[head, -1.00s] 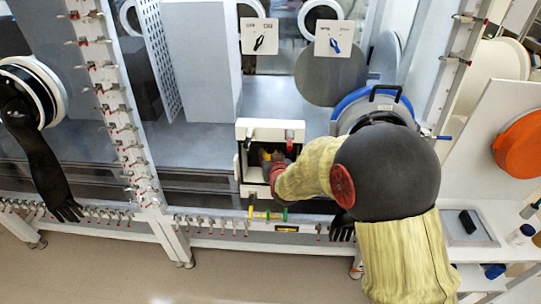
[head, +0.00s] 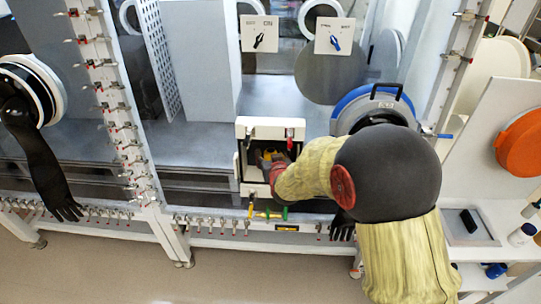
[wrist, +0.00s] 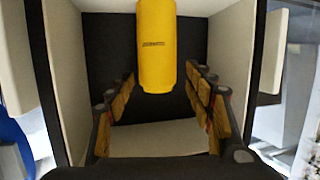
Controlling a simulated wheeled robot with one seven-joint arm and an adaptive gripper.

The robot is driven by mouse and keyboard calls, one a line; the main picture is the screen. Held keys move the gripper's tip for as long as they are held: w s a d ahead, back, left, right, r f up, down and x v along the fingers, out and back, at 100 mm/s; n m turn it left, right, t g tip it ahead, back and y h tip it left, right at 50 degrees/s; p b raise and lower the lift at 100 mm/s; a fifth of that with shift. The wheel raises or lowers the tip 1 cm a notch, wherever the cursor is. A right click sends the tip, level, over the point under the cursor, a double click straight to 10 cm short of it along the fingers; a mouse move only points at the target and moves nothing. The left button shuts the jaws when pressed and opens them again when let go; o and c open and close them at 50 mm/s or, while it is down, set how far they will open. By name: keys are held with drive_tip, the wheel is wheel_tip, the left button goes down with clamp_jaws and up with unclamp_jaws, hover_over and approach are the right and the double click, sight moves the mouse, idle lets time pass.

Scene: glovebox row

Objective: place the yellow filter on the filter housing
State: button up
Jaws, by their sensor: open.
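The yellow filter (wrist: 157,45) is a smooth yellow cylinder with a small dark label, inside an open-fronted white box, apparently the filter housing (head: 271,128). The box's pale side wall (wrist: 63,62) and dark back show in the wrist view. My gripper (wrist: 158,88) is inside the box with its fingers spread on both sides of the filter's lower end. Gaps show between the fingers and the filter. In the head view my gripper (head: 270,157) reaches into the box from the right, and the filter cannot be told apart from the yellowish fingers. The filter's upper end is out of the wrist frame.
A blue-rimmed round port (head: 350,103) stands right of the box, behind my arm. Yellow and green valve handles (head: 268,214) sit below the box. A black glove (head: 45,165) hangs at the left. The floor in front is clear.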

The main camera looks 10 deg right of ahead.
drive_tip(key=shift+r+p, duration=0.45)
drive_tip(key=s+a+r+g+y, duration=0.1)
drive_tip(key=s+r, duration=0.3)
drive_tip(key=s, duration=0.4)
drive_tip(key=s+a+r+n+g+p, duration=0.1)
drive_tip(key=s+r+g, duration=0.1)
drive_tip(key=s+r, duration=0.45)
drive_tip(key=s+r+g+y, duration=0.1)
drive_tip(key=s+r, duration=0.2)
drive_tip(key=s, duration=0.6)
drive_tip(key=s+d+r+g+h, duration=0.1)
drive_tip(key=s+d+r+g, duration=0.1)
drive_tip(key=s, duration=1.5)
drive_tip(key=shift+s+d+g, duration=0.2)
drive_tip(key=shift+s+g, duration=0.05)
drive_tip(key=shift+g, duration=0.65)
drive_tip(key=shift+f, duration=0.15)
wheel_tip(320, 180, down, 5)
drive_tip(key=b, duration=0.4)
drive_tip(key=shift+b, duration=0.35)
